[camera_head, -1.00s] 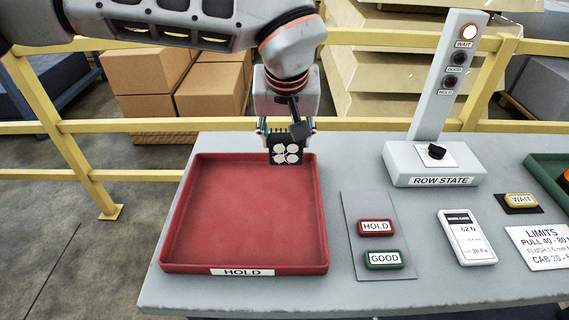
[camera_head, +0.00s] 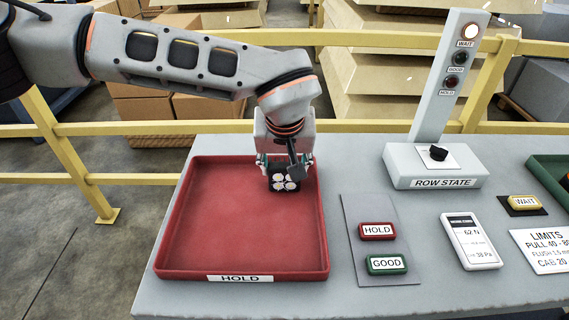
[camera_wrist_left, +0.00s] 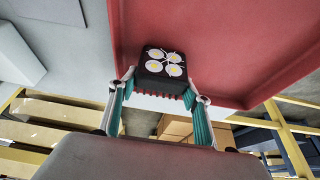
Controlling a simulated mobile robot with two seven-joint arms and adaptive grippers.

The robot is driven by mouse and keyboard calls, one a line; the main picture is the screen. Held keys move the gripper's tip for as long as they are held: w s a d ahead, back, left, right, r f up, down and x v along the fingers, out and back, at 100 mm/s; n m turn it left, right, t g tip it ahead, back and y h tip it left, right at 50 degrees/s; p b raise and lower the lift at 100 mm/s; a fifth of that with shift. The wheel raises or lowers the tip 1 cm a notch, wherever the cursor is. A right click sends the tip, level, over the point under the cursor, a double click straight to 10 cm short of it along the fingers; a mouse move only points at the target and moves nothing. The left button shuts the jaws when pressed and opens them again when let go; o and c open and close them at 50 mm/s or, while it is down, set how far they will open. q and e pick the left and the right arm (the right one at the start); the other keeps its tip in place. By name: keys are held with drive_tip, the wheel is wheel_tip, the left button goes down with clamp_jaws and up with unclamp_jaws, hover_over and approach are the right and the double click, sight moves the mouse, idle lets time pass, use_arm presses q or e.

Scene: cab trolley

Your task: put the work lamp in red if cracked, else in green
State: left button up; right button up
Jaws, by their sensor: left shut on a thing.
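The work lamp (camera_head: 284,183) is a small black block with several round white lenses with yellow centres; it also shows in the left wrist view (camera_wrist_left: 163,64). Dark lines cross some lenses in the wrist view, but I cannot tell for certain whether they are cracks. My left gripper (camera_head: 285,165) is shut on the lamp. It holds the lamp at the back right part of the red tray (camera_head: 240,230), which is labelled HOLD and otherwise empty. I cannot tell whether the lamp touches the tray floor. A green tray (camera_head: 550,175) is partly visible at the right edge. My right gripper is out of view.
A HOLD button (camera_head: 377,231) and GOOD button (camera_head: 387,264) sit on a grey plate right of the red tray. The ROW STATE post (camera_head: 434,130) has its WAIT light lit. A handheld meter (camera_head: 471,241), WAIT button (camera_head: 525,202) and LIMITS card (camera_head: 545,250) lie further right.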

use_arm(q)
drive_tip(key=o, duration=1.4)
drive_tip(key=shift+c, duration=0.2)
drive_tip(key=shift+o, duration=0.2)
drive_tip(key=shift+r, duration=0.15)
drive_tip(key=p+v, duration=0.2)
drive_tip(key=v, duration=1)
drive_tip(key=shift+r, duration=0.1)
